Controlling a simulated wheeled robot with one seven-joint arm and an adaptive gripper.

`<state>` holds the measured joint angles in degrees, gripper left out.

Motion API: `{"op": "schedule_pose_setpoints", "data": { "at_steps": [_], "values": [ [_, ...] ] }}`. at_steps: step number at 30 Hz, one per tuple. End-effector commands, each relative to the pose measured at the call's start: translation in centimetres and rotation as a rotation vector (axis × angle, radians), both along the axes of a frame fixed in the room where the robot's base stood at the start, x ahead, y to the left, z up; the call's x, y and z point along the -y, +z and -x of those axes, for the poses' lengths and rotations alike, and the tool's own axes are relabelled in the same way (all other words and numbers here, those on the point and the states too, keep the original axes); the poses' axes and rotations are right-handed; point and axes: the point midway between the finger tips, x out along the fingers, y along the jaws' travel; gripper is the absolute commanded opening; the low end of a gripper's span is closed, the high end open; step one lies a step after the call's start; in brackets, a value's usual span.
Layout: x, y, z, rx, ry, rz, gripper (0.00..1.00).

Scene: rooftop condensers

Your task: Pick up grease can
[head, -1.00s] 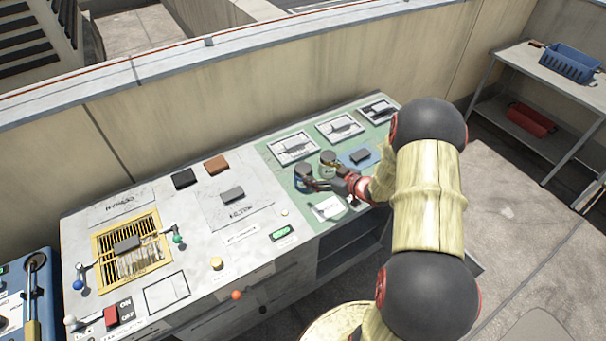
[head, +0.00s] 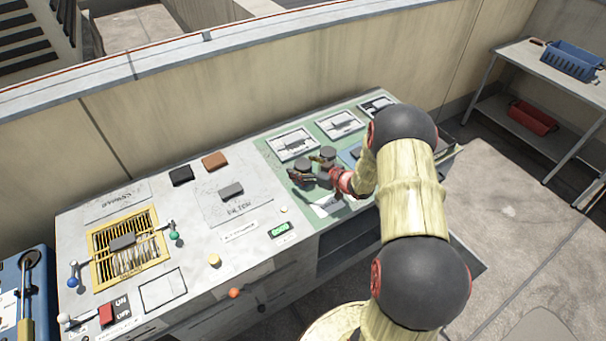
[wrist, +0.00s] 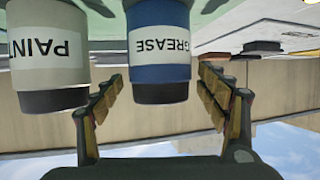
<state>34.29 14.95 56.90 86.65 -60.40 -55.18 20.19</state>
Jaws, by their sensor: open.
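The grease can (head: 302,166) stands on the green part of the bench top, its dark lid showing in the head view. In the wrist view, which is upside down, the blue grease can (wrist: 160,72) has a white GREASE label. My gripper (head: 309,180) is at the can; in the wrist view my open fingers (wrist: 158,82) lie on either side of it, with gaps visible. The paint can (head: 328,156) stands close by to the right; in the wrist view the beige paint can (wrist: 48,62) is just beyond the left finger. My fingers partly hide the grease can in the head view.
A blue pad with a dark block (head: 355,153) lies right of the cans, partly behind my arm. Framed panels with handles (head: 292,144) lie behind them. Black and brown blocks (head: 214,160) are to the left. A low wall (head: 250,100) runs behind the bench.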

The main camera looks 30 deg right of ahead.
Motion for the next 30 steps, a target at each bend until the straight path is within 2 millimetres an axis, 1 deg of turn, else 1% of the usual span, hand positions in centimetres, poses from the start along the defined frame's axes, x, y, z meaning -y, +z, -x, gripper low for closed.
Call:
{"op": "schedule_pose_setpoints", "data": {
  "at_steps": [2, 30],
  "values": [
    [0.01, 0.06, 0.02, 0.000, 0.000, 0.000, 0.74],
    [-0.01, 0.03, 0.06, 0.000, 0.000, 0.001, 0.20]
  ]
}}
